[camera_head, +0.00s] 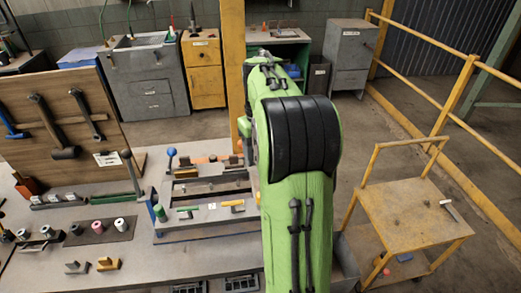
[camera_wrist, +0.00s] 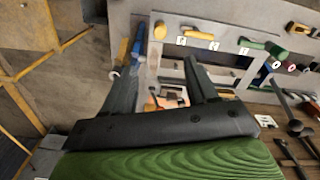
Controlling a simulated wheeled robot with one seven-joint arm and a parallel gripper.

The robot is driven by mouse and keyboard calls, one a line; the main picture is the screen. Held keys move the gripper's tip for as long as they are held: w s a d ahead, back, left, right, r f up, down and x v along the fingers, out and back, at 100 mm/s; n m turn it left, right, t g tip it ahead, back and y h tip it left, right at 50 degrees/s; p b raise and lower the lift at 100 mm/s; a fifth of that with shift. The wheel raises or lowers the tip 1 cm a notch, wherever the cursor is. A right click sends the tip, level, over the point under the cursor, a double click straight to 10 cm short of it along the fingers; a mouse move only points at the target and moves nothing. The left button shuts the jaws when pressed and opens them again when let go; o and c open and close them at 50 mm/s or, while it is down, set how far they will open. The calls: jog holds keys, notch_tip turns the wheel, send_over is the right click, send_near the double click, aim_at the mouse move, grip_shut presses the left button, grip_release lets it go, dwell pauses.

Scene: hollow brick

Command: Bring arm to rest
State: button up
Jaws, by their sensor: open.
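My green arm (camera_head: 300,200) with its black joint cover rises through the middle of the head view, over the right end of the workbench (camera_head: 115,262). My gripper cannot be made out there. In the wrist view my gripper (camera_wrist: 165,46) shows its two dark fingers spread apart, with nothing held between them. Beyond the fingers lies the grey fixture frame (camera_wrist: 215,50) with its coloured clamps. The fixture also shows in the head view (camera_head: 205,228), left of my arm, which hides its right side.
A wooden tool board (camera_head: 60,95) with hammers stands at the left. Several spools (camera_head: 98,227) lie on the bench. A yellow post (camera_head: 233,65) rises behind my arm. A yellow trolley (camera_head: 412,212) and yellow railing (camera_head: 463,85) stand at the right, with bare floor between.

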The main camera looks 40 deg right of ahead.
dwell(0.6)
jog(key=s+a+r+n+t, duration=0.1)
jog(key=s+a+r, duration=0.15)
jog(key=a, duration=0.55)
jog(key=s+a+f+n+t+b, duration=0.1)
jog(key=s+a+t, duration=0.3)
jog(key=s+a, duration=0.9)
jog(key=shift+a+f+n+t+b, duration=0.35)
jog(key=shift+a+f+n, duration=0.25)
jog(key=shift+a+f, duration=0.4)
jog(key=shift+r, duration=0.2)
